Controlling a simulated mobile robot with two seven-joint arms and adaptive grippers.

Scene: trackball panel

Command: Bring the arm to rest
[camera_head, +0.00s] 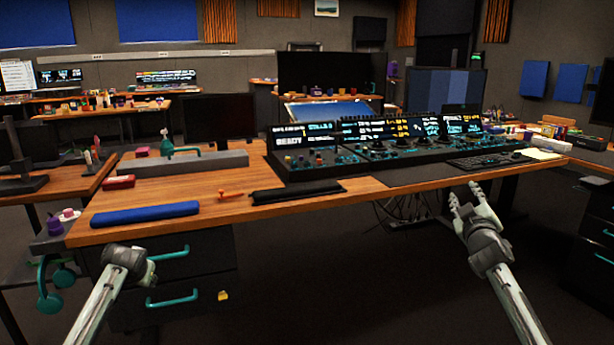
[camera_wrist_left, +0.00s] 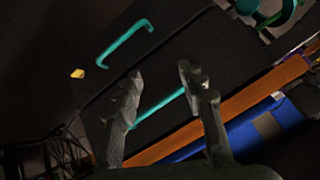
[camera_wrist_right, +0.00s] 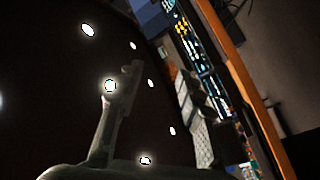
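My right gripper (camera_head: 465,197) is in front of the desk's front edge at the right, fingers pointing up and apart, with nothing between them. My left gripper (camera_head: 133,258) is low at the left, in front of the desk drawers. Its two fingers stand apart and empty in the left wrist view (camera_wrist_left: 160,75). The trackball panel (camera_head: 370,155), with lit screens and teal knobs, stands on the wooden desk (camera_head: 225,208). Neither gripper touches anything that I can see.
A blue bar (camera_head: 145,213), a black pouch (camera_head: 297,191) and an orange tool (camera_head: 230,196) lie near the desk's front edge. Drawers with teal handles (camera_head: 172,298) are below at left. Teal headphones (camera_head: 50,285) hang at the far left. Floor between my arms is clear.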

